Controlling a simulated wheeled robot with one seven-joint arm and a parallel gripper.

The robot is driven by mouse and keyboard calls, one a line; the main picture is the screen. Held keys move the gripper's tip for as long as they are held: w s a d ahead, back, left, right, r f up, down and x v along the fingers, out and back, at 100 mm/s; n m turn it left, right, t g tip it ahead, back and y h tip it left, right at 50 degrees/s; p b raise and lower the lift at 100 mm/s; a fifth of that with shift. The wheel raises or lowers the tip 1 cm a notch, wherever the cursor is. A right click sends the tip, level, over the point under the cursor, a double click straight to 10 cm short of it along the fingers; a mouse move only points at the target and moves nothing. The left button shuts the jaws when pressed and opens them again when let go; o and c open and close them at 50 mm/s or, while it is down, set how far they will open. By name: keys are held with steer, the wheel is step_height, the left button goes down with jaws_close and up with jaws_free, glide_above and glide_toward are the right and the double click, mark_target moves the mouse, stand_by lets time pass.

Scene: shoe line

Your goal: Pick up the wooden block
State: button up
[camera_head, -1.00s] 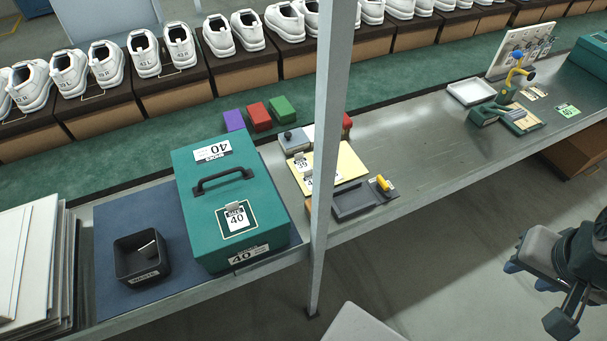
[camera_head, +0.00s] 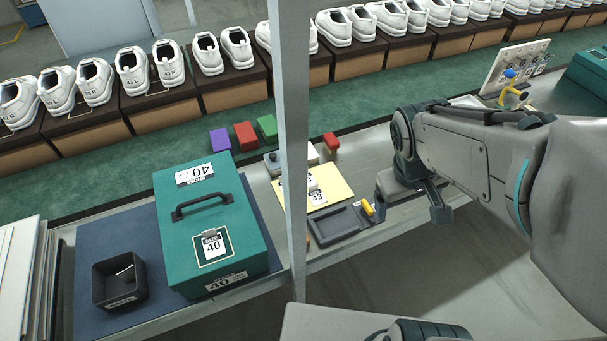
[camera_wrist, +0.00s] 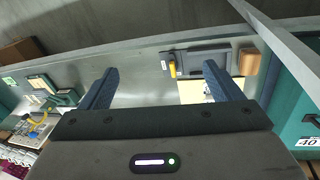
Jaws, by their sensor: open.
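The wooden block (camera_wrist: 249,61) shows in the wrist view as a small tan-brown block on the metal bench, at the end of the dark tray and right of my fingers. In the head view the grey post hides most of it. Only a sliver of brown seems to show by the post. My gripper (camera_wrist: 161,70) is open and empty, its two dark fingers spread wide above the bench. The block lies outside the gap, beyond the right finger. In the head view my arm reaches over the bench, and the fingertips cannot be made out.
A grey post (camera_head: 292,150) stands in front of the bench. A dark tray (camera_head: 336,224) with a yellow-handled piece (camera_head: 368,208) lies beside a yellow board (camera_head: 334,192). A green size-40 box (camera_head: 211,235) stands left, near a black bin (camera_head: 119,282). Shoes line the back.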

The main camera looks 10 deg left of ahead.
steer(key=w+a+f+n+g+y+p, duration=0.1)
steer(key=w+a+f+n+p, duration=0.15)
steer(key=a+f+n, duration=0.55)
steer(key=w+a+f+n+g+y+p, duration=0.1)
steer(key=a+f+n+p, duration=0.25)
steer(key=a+n, duration=0.85)
steer(key=f, duration=0.3)
steer(key=f+b, duration=0.1)
steer(key=f, duration=0.1)
steer(key=a+f+b, duration=0.1)
steer(key=f, duration=0.2)
steer(key=shift+s+f, duration=0.1)
steer(key=shift+f, duration=0.2)
steer(key=shift+w+a+f, duration=0.1)
steer(key=shift+w+f, duration=0.1)
steer(key=shift+f, duration=1.25)
steer(key=shift+w+a+f, duration=0.1)
steer(key=shift+w+f, duration=0.05)
steer(key=shift+f, duration=1.25)
steer(key=c, duration=1.1)
